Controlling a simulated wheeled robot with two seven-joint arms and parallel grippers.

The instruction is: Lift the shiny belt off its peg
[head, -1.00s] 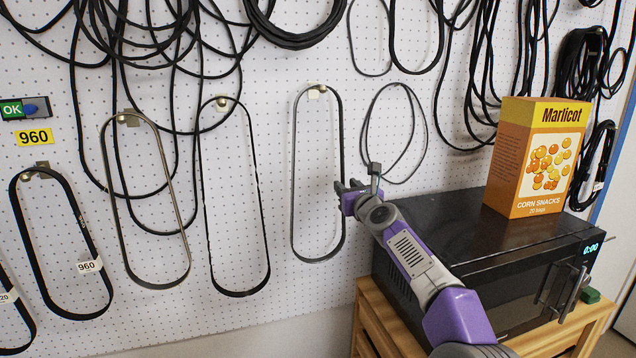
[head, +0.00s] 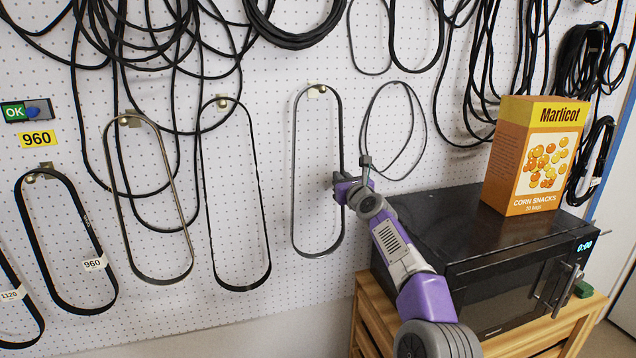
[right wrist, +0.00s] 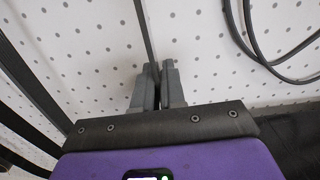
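A long oval belt (head: 297,215) with a grey sheen hangs from a peg (head: 317,90) on the white pegboard, left of the microwave. Its top loop is still over the peg. My right gripper (head: 341,186) is at the belt's right side, about halfway down. In the right wrist view, the belt strand (right wrist: 145,30) runs down between the two fingers (right wrist: 158,84), which are nearly together on it. The fingers hide the part they hold. My left gripper is in neither view now.
Other oval belts hang at left: a black one (head: 262,200), a brownish-grey one (head: 176,190) and a black labelled one (head: 92,237). A thin looped cord (head: 421,120) hangs just right.

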